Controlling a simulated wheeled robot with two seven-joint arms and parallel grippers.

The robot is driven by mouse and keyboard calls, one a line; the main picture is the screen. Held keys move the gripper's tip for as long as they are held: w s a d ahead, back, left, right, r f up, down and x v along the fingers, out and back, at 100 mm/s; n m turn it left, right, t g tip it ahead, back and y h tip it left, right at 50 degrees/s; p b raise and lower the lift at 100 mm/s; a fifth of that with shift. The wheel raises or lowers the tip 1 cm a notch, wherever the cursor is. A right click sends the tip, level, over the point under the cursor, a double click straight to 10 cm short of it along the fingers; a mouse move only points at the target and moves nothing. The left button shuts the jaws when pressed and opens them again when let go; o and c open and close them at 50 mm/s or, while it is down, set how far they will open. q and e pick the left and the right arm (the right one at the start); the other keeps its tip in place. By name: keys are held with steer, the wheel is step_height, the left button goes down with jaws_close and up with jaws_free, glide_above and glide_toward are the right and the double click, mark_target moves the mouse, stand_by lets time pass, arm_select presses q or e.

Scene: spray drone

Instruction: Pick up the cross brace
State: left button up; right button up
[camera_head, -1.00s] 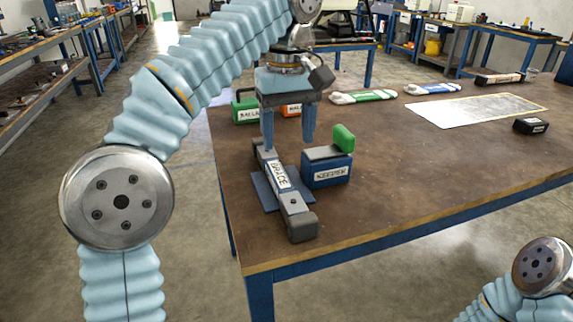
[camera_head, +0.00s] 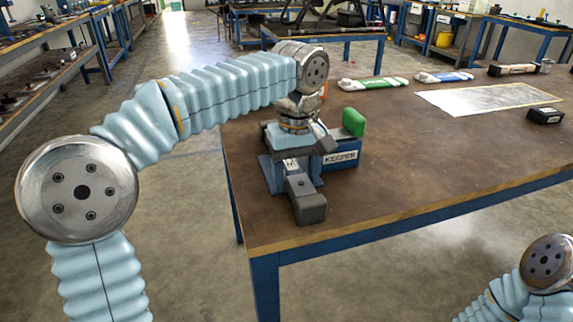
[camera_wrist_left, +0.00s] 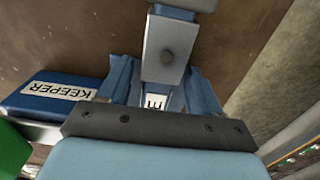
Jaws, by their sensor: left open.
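The cross brace (camera_head: 304,197), a dark grey bar with a pale label reading BRACE earlier, lies near the table's front left corner. Its near end shows in the head view; my left gripper (camera_head: 290,163) hides the rest. In the left wrist view the brace (camera_wrist_left: 168,48) runs between the two blue fingers of my left gripper (camera_wrist_left: 160,88), with part of its white label showing. The gripper is open and low around the brace, one finger on each side. Whether the fingers touch it, I cannot tell. My right gripper is out of view.
The blue KEEPER block (camera_head: 340,158) with a green knob (camera_head: 353,122) stands close right of my left gripper. A pale sheet (camera_head: 490,98), a small black block (camera_head: 545,116) and green (camera_head: 372,83) and blue (camera_head: 444,77) items lie farther back. The table's middle is clear.

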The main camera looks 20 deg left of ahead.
arm_select(q)
steer(key=c, duration=1.1)
jaws_close()
steer(key=shift+r, duration=0.1)
